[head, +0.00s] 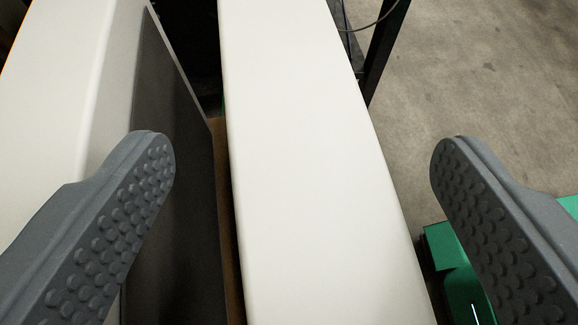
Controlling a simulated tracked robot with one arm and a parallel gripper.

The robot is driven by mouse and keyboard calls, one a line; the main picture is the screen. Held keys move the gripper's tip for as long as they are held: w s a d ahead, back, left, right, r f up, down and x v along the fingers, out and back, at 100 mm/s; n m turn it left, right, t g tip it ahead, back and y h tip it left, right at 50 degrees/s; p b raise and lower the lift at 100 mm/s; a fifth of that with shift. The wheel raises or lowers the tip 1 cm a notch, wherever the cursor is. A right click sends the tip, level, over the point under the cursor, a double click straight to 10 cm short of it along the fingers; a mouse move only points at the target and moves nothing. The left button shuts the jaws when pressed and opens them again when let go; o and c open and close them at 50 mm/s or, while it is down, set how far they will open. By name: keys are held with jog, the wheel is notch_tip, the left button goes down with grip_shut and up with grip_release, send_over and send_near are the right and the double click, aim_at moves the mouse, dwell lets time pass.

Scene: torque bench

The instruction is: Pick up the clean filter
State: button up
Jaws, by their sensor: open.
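My gripper (304,148) is open, with one grey studded finger on the left of the head view and the other on the right. A long, smooth white slab (310,170) lies between the fingers in the picture and runs from the top edge to the bottom edge. There is a visible gap on both sides, wider on the left, and neither finger appears to touch it. It may be the clean filter, but I see no pleats or label to confirm this. Its ends are cut off by the frame.
Another white body (60,100) with a dark grey side panel (170,110) stands at the left, partly behind the left finger. A narrow brown strip (226,190) shows between it and the slab. Green parts (447,246) sit at lower right. Bare concrete floor (480,80) and a dark post (385,50) lie beyond.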

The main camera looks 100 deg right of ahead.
jog(key=shift+x, duration=1.2)
jog(key=shift+c, duration=0.4)
grip_shut()
